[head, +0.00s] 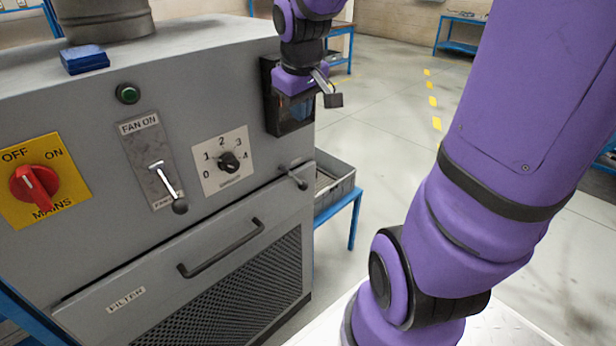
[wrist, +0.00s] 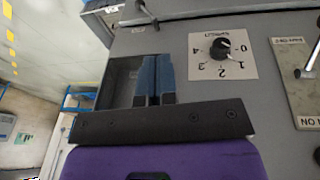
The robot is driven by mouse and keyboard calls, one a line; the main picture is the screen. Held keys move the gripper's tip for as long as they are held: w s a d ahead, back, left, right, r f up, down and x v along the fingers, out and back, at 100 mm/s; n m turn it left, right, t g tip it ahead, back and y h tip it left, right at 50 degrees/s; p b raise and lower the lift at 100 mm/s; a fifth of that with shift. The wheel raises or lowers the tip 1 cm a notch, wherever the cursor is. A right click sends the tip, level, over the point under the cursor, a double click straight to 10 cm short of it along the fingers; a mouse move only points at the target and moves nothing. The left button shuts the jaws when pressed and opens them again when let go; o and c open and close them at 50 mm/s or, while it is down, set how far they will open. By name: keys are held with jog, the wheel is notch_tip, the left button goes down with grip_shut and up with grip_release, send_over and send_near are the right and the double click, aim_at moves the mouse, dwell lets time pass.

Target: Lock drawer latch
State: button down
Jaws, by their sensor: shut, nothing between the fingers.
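The filter drawer (head: 225,265) is closed in the lower front of the grey cabinet, with a dark bar handle (head: 222,248). The drawer latch (head: 292,176) is a small lever with a dark knob at the drawer's upper right corner, tilted down to the right. It also shows at the top edge of the wrist view (wrist: 147,12), partly cut off. My gripper (wrist: 157,62) has its blue fingers together and empty, in front of a dark recessed box (head: 273,112). It is above the latch and apart from it. In the head view the fingertips are partly hidden.
The rotary dial (head: 229,162), fan lever (head: 167,187) and red mains switch (head: 34,187) sit left of my gripper. A green button (head: 128,93) is above the fan lever. A grey bin (head: 334,185) on a blue stand is right of the cabinet. Open floor lies beyond.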

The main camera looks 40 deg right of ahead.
aim_at(294, 178)
jog(key=w+d+f+t+y, duration=0.1)
jog(key=w+d+f+y, duration=0.3)
jog(key=d+f, duration=0.6)
jog(key=w+d+f+t+y, duration=0.1)
jog(key=w+d+f, duration=0.4)
jog(key=d+f, duration=0.5)
jog(key=shift+m, duration=0.3)
jog(key=shift+s+a+r+x, duration=0.1)
jog(key=shift+a+x, duration=0.3)
jog(key=shift+x, duration=1.9)
jog(key=shift+s+a+r+x, duration=0.1)
jog(key=shift+a+x, duration=0.35)
jog(key=shift+x, duration=1.8)
jog(key=shift+s+a+r+x, duration=0.1)
jog(key=shift+a+x, duration=0.3)
jog(key=shift+x, duration=1.9)
